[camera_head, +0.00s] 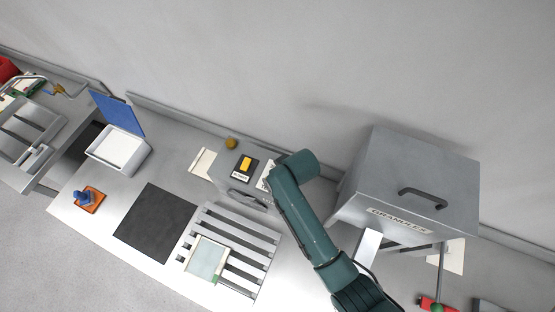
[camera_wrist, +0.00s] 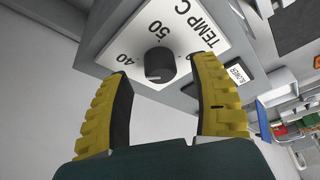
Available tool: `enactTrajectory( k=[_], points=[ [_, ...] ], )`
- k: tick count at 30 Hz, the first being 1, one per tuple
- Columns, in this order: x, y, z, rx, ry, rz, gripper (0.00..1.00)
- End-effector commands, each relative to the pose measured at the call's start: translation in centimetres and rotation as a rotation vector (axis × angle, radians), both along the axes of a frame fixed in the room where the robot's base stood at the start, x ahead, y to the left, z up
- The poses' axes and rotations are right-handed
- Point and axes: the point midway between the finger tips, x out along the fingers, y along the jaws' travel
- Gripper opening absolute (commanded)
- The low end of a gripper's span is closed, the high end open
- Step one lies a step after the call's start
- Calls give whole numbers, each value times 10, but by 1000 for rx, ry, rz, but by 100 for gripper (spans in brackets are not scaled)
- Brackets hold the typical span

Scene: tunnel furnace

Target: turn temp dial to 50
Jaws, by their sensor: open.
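The temp dial (camera_wrist: 160,64) is a black round knob on a white plate (camera_wrist: 193,25) marked "TEMP C", seen close up in the wrist view. The numbers 40 and 50 show beside the knob, and another number is partly hidden by a finger. Which number the knob points at is not clear. My gripper (camera_wrist: 165,95) has yellow ribbed fingers, open and spread to either side of the knob, with no visible contact. In the head view, my green arm covers the dial; part of the grey control box (camera_head: 247,193) shows beside it.
A yellow switch (camera_head: 246,163) with a label sits on the control box. A large grey furnace housing (camera_head: 410,180) stands right of my arm. A slatted rack (camera_head: 238,232) with a pale plate (camera_head: 207,259), a black mat (camera_head: 155,222) and a blue-lidded box (camera_head: 119,148) lie left.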

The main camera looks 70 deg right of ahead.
Motion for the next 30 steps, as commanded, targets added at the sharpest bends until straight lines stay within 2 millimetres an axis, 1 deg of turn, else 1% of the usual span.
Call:
enactTrajectory(
  k=[3, 5, 14, 15, 23, 24, 30],
  points=[
    [5, -4, -13, 1, 1, 0, 62],
    [6, -5, -17, 0, 0, 0, 62],
    [7, -5, -20, -1, -1, 0, 61],
    [7, -5, -20, -1, -1, 0, 53],
    [7, -5, -19, -1, -1, 0, 3],
    [7, -5, -19, -1, -1, 0, 0],
    [7, -5, -20, 0, 0, -1, 0]
  ],
)
